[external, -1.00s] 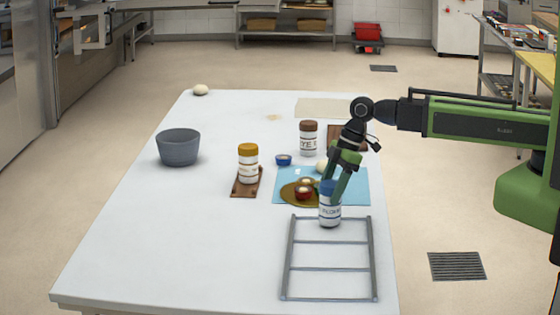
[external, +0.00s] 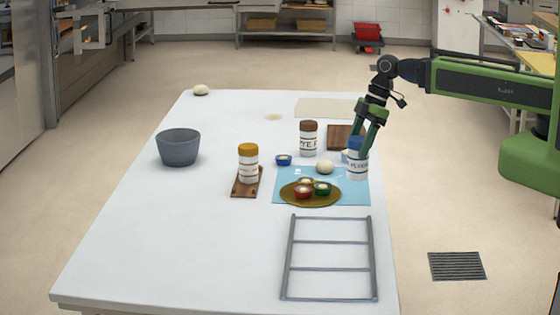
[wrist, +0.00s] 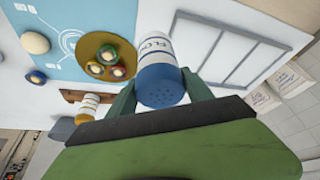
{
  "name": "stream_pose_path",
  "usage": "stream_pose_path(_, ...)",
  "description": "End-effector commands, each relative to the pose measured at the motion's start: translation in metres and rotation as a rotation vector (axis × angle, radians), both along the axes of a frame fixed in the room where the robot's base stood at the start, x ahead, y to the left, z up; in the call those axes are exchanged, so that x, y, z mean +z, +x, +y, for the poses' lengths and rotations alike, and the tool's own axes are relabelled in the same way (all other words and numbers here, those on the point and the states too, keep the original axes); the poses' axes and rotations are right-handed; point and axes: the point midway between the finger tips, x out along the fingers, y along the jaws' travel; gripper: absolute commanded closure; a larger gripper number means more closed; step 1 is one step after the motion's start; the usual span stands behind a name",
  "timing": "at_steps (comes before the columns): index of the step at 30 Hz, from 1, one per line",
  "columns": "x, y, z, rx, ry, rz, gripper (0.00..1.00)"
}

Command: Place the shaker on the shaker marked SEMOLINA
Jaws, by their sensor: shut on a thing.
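My gripper (external: 362,142) is shut on a white shaker with a blue cap (external: 357,168), held upright near the right edge of the blue mat. Part of its label shows, reading like FLOUR. It also shows in the wrist view (wrist: 160,80) between the two fingers. A white shaker with a yellow cap (external: 248,165) stands on a small wooden board (external: 240,191) to the left; its label is too small to read. A white shaker with a brown cap (external: 308,140) stands farther back, its label starting like RYE. I cannot read SEMOLINA on any shaker.
A brown plate (external: 310,201) with several small coloured bowls lies on the blue mat (external: 290,177), by a pale ball (external: 325,167). A blue bowl (external: 283,160), grey bowl (external: 179,147), dark board (external: 339,136) and metal rack (external: 331,269) are around. The table's left front is clear.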

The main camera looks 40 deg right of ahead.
Motion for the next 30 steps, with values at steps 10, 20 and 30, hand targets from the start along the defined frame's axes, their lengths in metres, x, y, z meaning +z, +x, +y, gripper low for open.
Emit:
stream_pose_path(10,0.0,0.048,0.008,-0.271,-0.001,-0.003,0.92)
stream_pose_path(20,0.035,0.186,0.02,-0.612,-0.001,-0.002,0.92)
stream_pose_path(30,0.101,0.335,0.008,-0.833,0.0,-0.002,0.92)
